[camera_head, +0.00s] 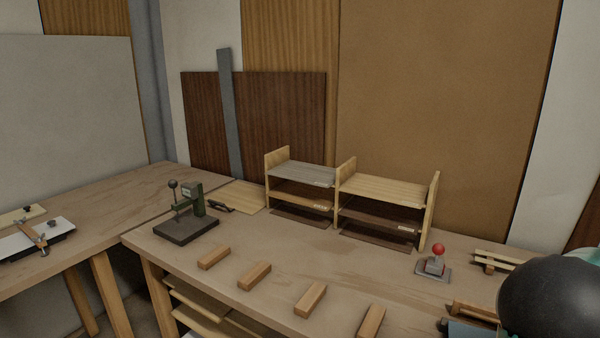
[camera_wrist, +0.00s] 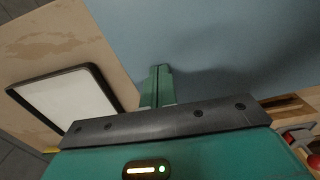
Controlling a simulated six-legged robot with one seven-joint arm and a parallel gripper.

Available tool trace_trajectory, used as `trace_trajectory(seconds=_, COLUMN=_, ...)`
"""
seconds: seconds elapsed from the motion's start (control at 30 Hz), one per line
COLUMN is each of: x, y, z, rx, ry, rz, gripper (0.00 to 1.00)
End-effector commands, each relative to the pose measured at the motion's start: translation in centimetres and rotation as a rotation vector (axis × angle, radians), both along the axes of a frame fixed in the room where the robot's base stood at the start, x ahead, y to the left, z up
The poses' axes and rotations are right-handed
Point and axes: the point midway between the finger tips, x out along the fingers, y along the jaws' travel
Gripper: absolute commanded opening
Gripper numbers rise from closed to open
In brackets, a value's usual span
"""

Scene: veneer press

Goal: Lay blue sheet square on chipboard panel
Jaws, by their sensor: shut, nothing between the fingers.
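The blue sheet (camera_wrist: 220,40) fills the upper middle and right of the wrist view, and its edges run out of frame. My gripper (camera_wrist: 160,68) is shut and empty, with its green fingers together over the sheet near its left edge. A shadow falls on the sheet beside the fingers. I cannot tell whether the fingertips touch it. In the head view a small blue patch (camera_head: 470,330) shows at the bottom right, partly behind my dark arm. I cannot make out the chipboard panel in either view.
A black-rimmed white tray (camera_wrist: 62,105) lies left of my gripper. A red-knobbed lever (camera_head: 437,256) stands on the bench (camera_head: 270,250). Several wooden blocks (camera_head: 254,276) line the front edge. A veneer rack (camera_head: 345,200) and a green press tool (camera_head: 190,212) stand behind.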

Motion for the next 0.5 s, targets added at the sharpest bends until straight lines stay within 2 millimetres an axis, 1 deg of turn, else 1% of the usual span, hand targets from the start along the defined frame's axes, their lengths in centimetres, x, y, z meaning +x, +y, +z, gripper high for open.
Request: trace_trajectory(seconds=0.5, x=-0.87, y=0.42, z=0.01, rx=0.001, ry=0.000, rz=0.000, gripper=0.00)
